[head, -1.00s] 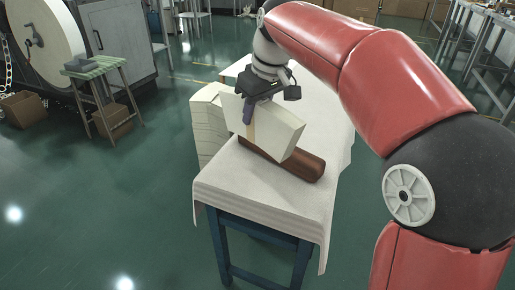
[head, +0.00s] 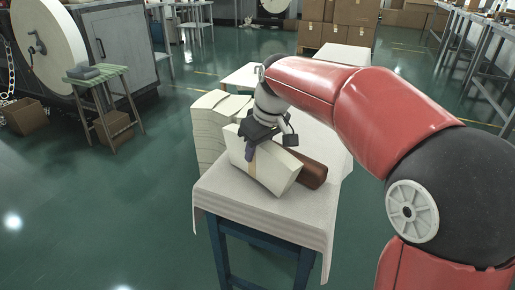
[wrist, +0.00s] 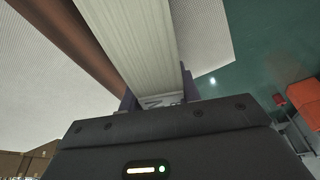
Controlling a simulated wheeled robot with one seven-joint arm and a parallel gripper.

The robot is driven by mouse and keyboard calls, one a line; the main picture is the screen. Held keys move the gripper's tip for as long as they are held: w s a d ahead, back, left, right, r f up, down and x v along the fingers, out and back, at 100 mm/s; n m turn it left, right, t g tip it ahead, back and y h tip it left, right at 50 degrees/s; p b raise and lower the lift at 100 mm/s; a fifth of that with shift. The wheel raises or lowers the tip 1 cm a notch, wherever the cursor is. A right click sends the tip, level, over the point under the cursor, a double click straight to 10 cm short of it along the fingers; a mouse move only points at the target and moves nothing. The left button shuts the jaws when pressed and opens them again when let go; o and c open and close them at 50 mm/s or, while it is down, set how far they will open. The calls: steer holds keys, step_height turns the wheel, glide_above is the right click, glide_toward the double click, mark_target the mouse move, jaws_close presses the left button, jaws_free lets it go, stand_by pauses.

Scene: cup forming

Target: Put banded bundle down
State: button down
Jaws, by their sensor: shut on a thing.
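The banded bundle (head: 274,174) is a thick cream slab of sheets with a tan band (head: 252,180) around it. It stands on edge, slightly tilted, over the near part of the cloth-covered table (head: 225,198). Whether its lower edge touches the cloth I cannot tell. My gripper (head: 251,150) is shut on the bundle's upper edge at the band. In the wrist view the bundle (wrist: 130,40) runs up and away from between the fingers of my gripper (wrist: 157,99). The band is not clear there.
A dark brown bar (head: 314,174) lies on the table just behind and right of the bundle; it also shows in the wrist view (wrist: 78,42). A tall stack of cream sheets (head: 209,135) stands at the left. Bare cloth lies in front and at the right.

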steer(key=shift+f, duration=0.1)
steer(key=c, duration=1)
jaws_free()
steer(key=p+v, duration=0.1)
steer(key=v, duration=1.1)
steer(key=shift+p, duration=0.4)
